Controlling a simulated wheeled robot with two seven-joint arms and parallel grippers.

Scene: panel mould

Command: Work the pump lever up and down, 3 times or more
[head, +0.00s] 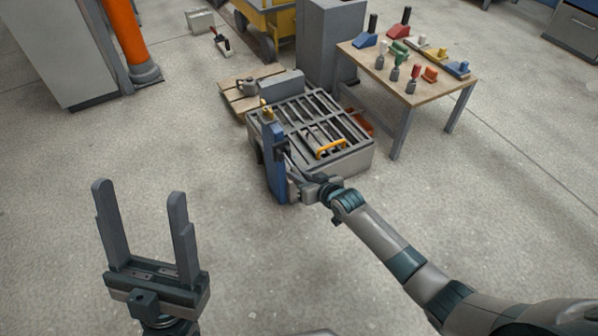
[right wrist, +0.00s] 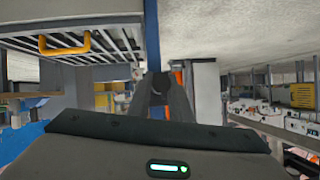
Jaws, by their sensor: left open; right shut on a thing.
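A blue upright pump post (head: 273,162) with a yellow top stands at the near left corner of the grey slatted mould. It also shows as a blue bar in the right wrist view (right wrist: 152,32). My right gripper (head: 287,160) is beside the post, shut on the pump lever (right wrist: 160,80), of which only a small dark part shows between the fingers. The rest of the lever is hidden by the gripper and post, so its height is hard to tell. My left gripper (head: 138,188) is open and empty above bare floor at the lower left.
The slatted mould (head: 358,160) carries a yellow handle (head: 331,149). A wooden table (head: 437,90) with several coloured tools stands behind right. A pallet (head: 236,97), a grey cabinet (head: 325,45) and an orange column (head: 126,40) are further back. The near floor is clear.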

